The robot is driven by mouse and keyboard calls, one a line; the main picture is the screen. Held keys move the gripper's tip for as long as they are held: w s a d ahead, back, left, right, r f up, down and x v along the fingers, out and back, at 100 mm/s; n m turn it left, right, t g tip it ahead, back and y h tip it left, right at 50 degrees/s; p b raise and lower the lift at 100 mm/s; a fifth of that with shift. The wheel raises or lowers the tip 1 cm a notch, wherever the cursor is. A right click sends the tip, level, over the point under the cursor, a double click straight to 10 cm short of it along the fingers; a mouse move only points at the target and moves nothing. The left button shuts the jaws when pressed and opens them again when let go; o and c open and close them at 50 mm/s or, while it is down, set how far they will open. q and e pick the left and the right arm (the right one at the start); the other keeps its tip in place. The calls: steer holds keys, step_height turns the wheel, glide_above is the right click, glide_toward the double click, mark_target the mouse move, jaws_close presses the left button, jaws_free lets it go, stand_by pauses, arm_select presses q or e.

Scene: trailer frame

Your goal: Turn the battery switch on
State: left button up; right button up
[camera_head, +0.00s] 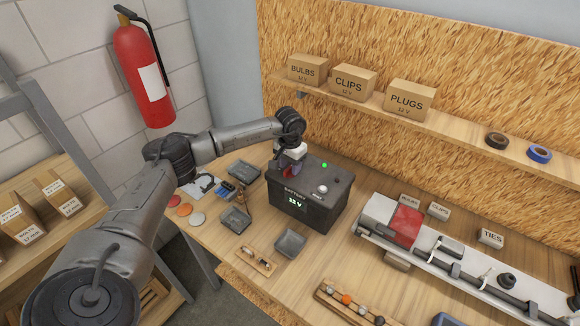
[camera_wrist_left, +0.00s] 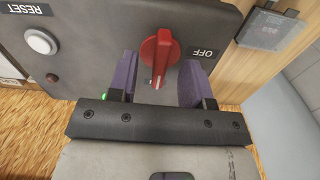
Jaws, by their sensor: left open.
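The black battery box (camera_head: 316,215) stands on the workbench, with "BATTERY" and a lit "12 V" on its front. Its red rotary switch (camera_wrist_left: 159,53) shows in the left wrist view, with the word OFF beside it. My left gripper (camera_head: 291,166) is over the left part of the box top. In the left wrist view its purple fingers (camera_wrist_left: 160,72) are open, one on each side of the red switch handle, with gaps visible. In the head view the gripper mostly hides the switch. My right gripper is not in view.
A RESET button (camera_wrist_left: 41,41) and a small green light (camera_head: 324,165) are on the box top. Small trays (camera_head: 290,243) and loose parts lie around the box. A rail with a red block (camera_head: 405,226) lies to the right. A shelf with boxes (camera_head: 352,82) is behind.

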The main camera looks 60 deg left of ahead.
arm_select(q)
steer(key=shift+r+p, duration=1.1)
steer(key=shift+r, duration=0.55)
steer(key=shift+r+p, duration=0.8)
steer(key=shift+r, duration=0.5)
